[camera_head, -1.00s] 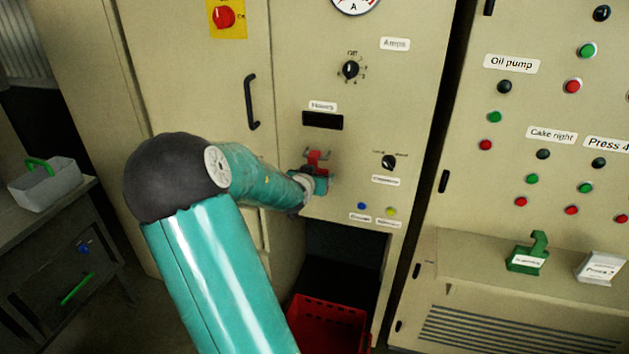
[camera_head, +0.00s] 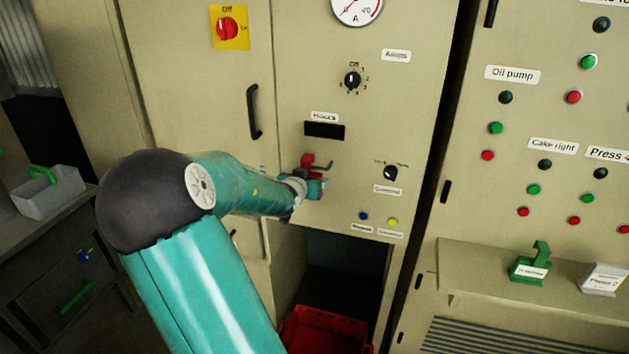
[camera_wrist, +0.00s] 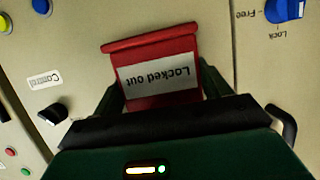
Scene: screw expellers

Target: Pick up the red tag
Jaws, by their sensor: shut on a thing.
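The red tag (camera_wrist: 161,66) carries a white label reading "Locked out", upside down in the wrist view. It also shows small in the head view (camera_head: 307,166), in front of the cabinet panel below the Hours display. My gripper (camera_wrist: 160,88) is shut on the red tag, with dark fingers on both sides of it. In the head view my gripper (camera_head: 314,186) is at the end of the teal arm, close to the panel. I cannot tell whether the tag touches the panel.
A control knob (camera_head: 390,172) and blue and yellow buttons (camera_head: 378,220) are right of and below my gripper. A black door handle (camera_head: 254,111) is to the left. A red crate (camera_head: 322,332) sits in the opening below. A green tag (camera_head: 531,264) stands on the right ledge.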

